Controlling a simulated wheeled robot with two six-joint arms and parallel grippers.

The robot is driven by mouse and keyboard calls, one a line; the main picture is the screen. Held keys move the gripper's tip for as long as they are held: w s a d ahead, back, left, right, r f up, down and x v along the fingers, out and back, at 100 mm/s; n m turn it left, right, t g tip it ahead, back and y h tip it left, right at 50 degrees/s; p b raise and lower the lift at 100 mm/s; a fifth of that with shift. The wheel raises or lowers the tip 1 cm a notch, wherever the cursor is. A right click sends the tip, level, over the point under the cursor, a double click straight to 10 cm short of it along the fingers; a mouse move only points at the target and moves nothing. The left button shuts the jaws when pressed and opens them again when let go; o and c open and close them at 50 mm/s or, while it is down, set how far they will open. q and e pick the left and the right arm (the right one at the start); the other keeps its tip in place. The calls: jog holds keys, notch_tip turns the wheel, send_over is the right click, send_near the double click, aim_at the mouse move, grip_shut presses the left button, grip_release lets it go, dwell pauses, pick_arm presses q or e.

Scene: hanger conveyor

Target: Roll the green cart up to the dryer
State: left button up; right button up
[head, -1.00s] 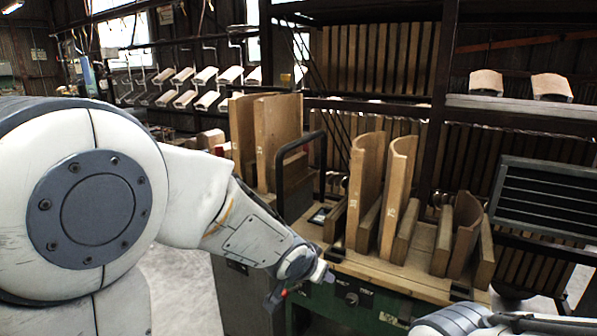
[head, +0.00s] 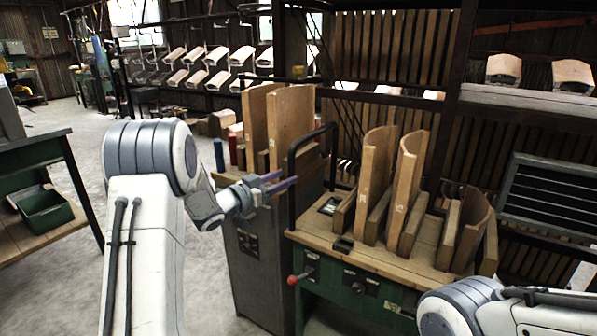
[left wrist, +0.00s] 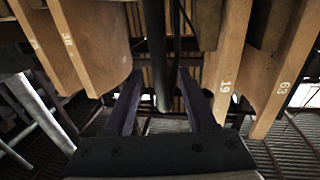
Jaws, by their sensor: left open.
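The green cart (head: 375,292) stands in front of me in the head view. It has a wooden top, a red knob (head: 297,278) on its front and a black bent handle (head: 293,175) at its left end. Numbered curved boards (head: 372,180) stand upright on it between wooden blocks. My left gripper (head: 280,184) is open, with its fingertips at the handle's upright. In the left wrist view a dark upright bar (left wrist: 160,60) shows between the two fingers (left wrist: 158,85); contact cannot be told. My right gripper is out of view. I cannot tell which thing is the dryer.
A grey cabinet (head: 250,262) with tall curved boards stands close to the cart's left. A dark slatted panel (head: 553,200) is at the right, and dark racks rise behind. A green bench (head: 45,150) stands at the left, with open floor (head: 75,275) before it.

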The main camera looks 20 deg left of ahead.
pick_arm(q)
jog(key=x, duration=0.6)
jog(key=shift+w+d, duration=0.25)
jog(key=shift+w, duration=0.1)
grip_shut()
dwell(1.1)
